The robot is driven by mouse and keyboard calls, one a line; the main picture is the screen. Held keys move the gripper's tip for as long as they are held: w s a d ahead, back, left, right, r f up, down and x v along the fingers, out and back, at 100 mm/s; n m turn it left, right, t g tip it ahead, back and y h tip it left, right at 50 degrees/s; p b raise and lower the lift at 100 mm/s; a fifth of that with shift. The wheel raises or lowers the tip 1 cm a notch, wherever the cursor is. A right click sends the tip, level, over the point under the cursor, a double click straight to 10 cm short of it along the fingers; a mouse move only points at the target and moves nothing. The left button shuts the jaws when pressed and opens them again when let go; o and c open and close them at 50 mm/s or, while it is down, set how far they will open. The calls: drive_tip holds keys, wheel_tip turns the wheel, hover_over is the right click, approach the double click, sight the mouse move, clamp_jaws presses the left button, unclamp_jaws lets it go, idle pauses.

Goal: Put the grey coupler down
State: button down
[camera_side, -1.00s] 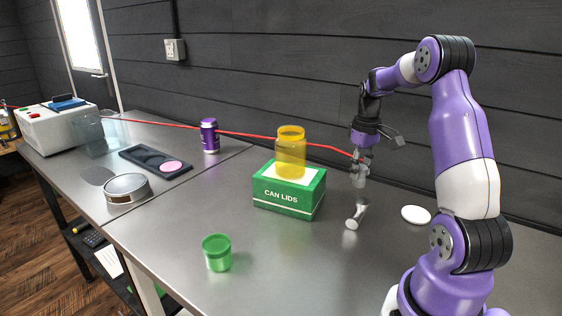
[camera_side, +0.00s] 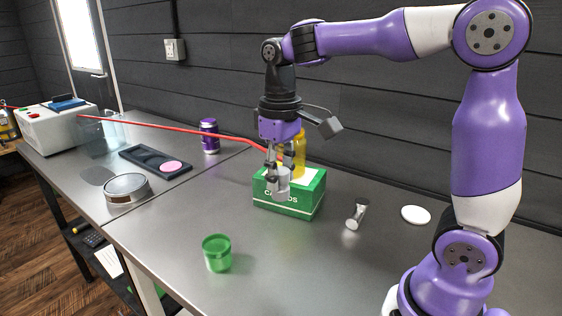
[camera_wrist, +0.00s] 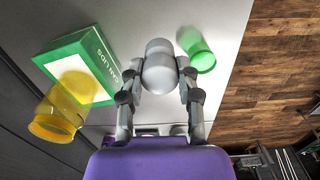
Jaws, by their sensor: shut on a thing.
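The grey coupler (camera_side: 281,190) is held between the fingers of my gripper (camera_side: 275,172), which is shut on it. It hangs in front of the green CAN LIDS box (camera_side: 305,200) in the side view and hides part of its lettering. In the wrist view the coupler (camera_wrist: 159,68) shows as a rounded grey body between both fingers (camera_wrist: 158,92), with bare steel bench around it. A red hose (camera_side: 190,130) runs from the left to my gripper; its join to the coupler is hidden.
A yellow see-through jar (camera_side: 300,150) stands on the box. A green jar (camera_side: 217,254), a metal cylinder lying down (camera_side: 356,214) and a white disc (camera_side: 415,215) are on the bench. A purple can (camera_side: 209,136) stands farther back. The front middle is clear.

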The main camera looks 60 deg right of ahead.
drive_tip(key=shift+s+a+r, duration=0.1)
drive_tip(key=shift+a, duration=0.35)
drive_tip(key=shift+s+a+r, duration=0.1)
drive_tip(key=shift+a, duration=0.3)
drive_tip(key=s+a+f+m, duration=0.1)
drive_tip(key=s+f+m, duration=0.1)
drive_tip(key=s+f, duration=0.2)
drive_tip(key=shift+m, duration=0.3)
drive_tip(key=d+f, duration=0.2)
drive_tip(key=d, duration=0.1)
drive_tip(key=w+d+f, duration=0.1)
drive_tip(key=d+f, duration=0.1)
drive_tip(key=d, duration=0.2)
drive_tip(key=d+f, duration=0.3)
drive_tip(key=d, duration=0.1)
drive_tip(key=shift+w, duration=0.2)
drive_tip(key=shift+f, duration=2.1)
